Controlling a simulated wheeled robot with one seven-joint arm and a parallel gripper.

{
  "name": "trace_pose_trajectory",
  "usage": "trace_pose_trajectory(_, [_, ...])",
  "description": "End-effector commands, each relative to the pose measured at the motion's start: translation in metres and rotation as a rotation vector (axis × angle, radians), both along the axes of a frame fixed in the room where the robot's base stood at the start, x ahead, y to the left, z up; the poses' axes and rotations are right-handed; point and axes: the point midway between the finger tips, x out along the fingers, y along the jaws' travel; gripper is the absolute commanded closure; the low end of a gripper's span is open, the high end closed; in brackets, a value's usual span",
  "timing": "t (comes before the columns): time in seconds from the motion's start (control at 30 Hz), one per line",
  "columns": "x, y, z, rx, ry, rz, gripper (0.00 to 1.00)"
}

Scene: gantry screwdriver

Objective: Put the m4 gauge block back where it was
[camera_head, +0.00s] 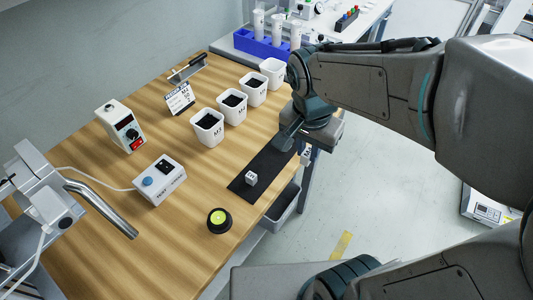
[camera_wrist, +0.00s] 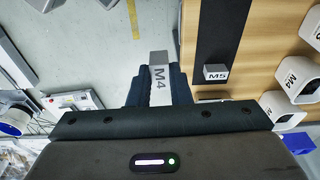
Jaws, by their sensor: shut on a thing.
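My gripper (camera_wrist: 158,88) is shut on the M4 gauge block (camera_wrist: 159,72), a light grey block with dark "M4" lettering. In the wrist view the block stands out between the dark fingers, with floor behind it, beside the table edge. In the head view my gripper (camera_head: 304,146) is at the table's right edge, by the far end of the black mat (camera_head: 243,190), and a small part of the M4 block (camera_head: 306,156) shows. The M5 gauge block (camera_wrist: 215,72) sits on the mat; it also shows in the head view (camera_head: 251,178), near the mat's near end.
Several white bins with dark contents (camera_head: 207,128) stand in a row behind the mat. A round button (camera_head: 219,219), a switch box (camera_head: 160,180) and a power unit (camera_head: 121,126) stand on the wooden table. A grey bin (camera_head: 284,202) is below the edge.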

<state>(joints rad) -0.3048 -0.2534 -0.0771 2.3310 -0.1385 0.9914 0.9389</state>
Motion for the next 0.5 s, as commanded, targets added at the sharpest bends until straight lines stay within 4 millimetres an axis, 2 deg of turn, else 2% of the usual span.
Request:
trace_pose_trajectory(0.1, [-0.009, 0.001, 0.000, 0.003, -0.001, -0.022, 1.00])
trace_pose_trajectory(0.23, [-0.007, 0.007, -0.003, 0.003, 0.001, -0.026, 1.00])
trace_pose_trajectory(0.5, [0.026, 0.040, -0.032, 0.002, 0.003, -0.017, 1.00])
